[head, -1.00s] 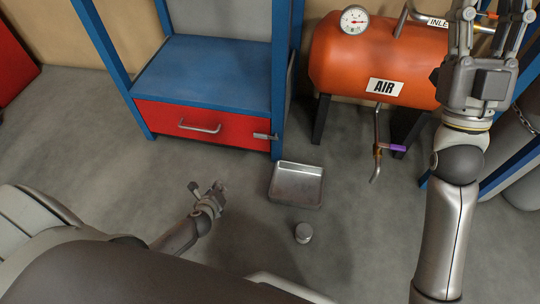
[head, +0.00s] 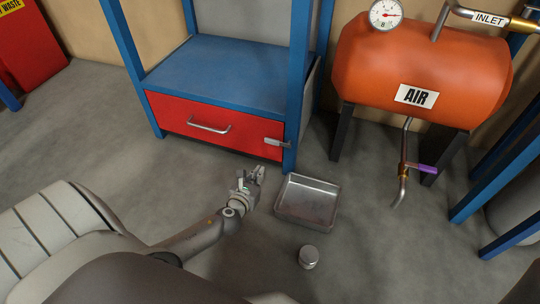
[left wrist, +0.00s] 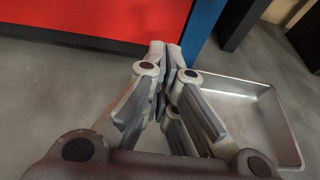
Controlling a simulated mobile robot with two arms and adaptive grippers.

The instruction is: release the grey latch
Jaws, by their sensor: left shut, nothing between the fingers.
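The grey latch (head: 277,143) is a small bar at the right end of the red drawer front (head: 205,122), by the blue post. It lies about level, its free end reaching right over the post. My left gripper (head: 258,171) is shut and empty. It is low in front of the drawer, below and a little left of the latch, and apart from it. In the left wrist view its closed fingertips (left wrist: 166,45) point towards the blue post; the red drawer front (left wrist: 90,20) shows there, but I cannot make out the latch. My right gripper is out of view.
A metal tray (head: 308,200) lies on the floor just right of my left gripper, also in the left wrist view (left wrist: 275,115). A round metal can (head: 309,257) stands nearer. The orange air tank (head: 425,70) and its drain pipe are at right.

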